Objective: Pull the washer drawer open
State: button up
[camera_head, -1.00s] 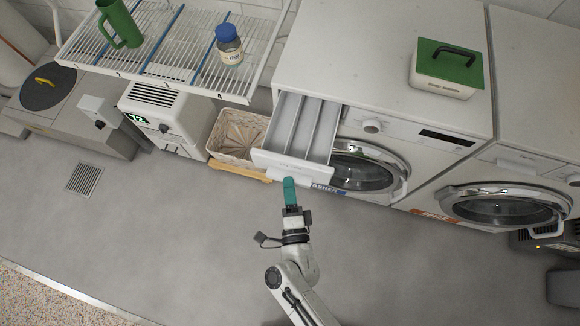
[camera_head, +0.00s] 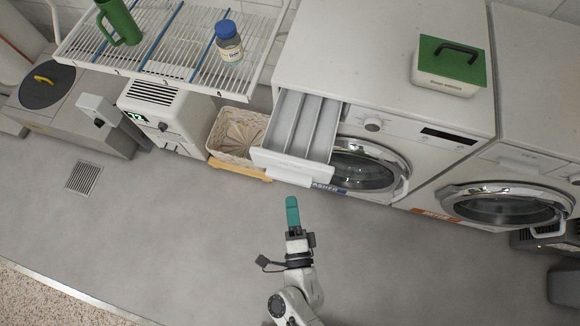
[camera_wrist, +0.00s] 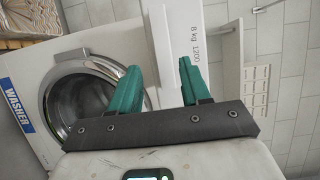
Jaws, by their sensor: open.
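The washer drawer (camera_head: 292,166) stands pulled out from the upper left of the white washer (camera_head: 392,60); its long inner compartments show from above. Its white front panel also shows in the wrist view (camera_wrist: 177,45). My gripper (camera_head: 292,202) is in front of the drawer front, with a small gap of floor between them in the head view. In the wrist view my gripper's two teal fingers (camera_wrist: 160,82) are spread apart with nothing held between them. The round washer door (camera_head: 366,166) is closed, to the right of the drawer.
A woven basket (camera_head: 236,136) sits left of the drawer. A wire rack (camera_head: 150,62) holds a green mug (camera_head: 119,22) and a blue-capped bottle (camera_head: 229,42). A green-lidded box (camera_head: 448,66) stands on top. A dryer (camera_head: 510,196) is at right. The grey floor (camera_head: 180,230) is clear.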

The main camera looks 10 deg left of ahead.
jog(key=v, duration=0.5)
jog(key=shift+s+b, duration=0.15)
jog(key=shift+b, duration=0.2)
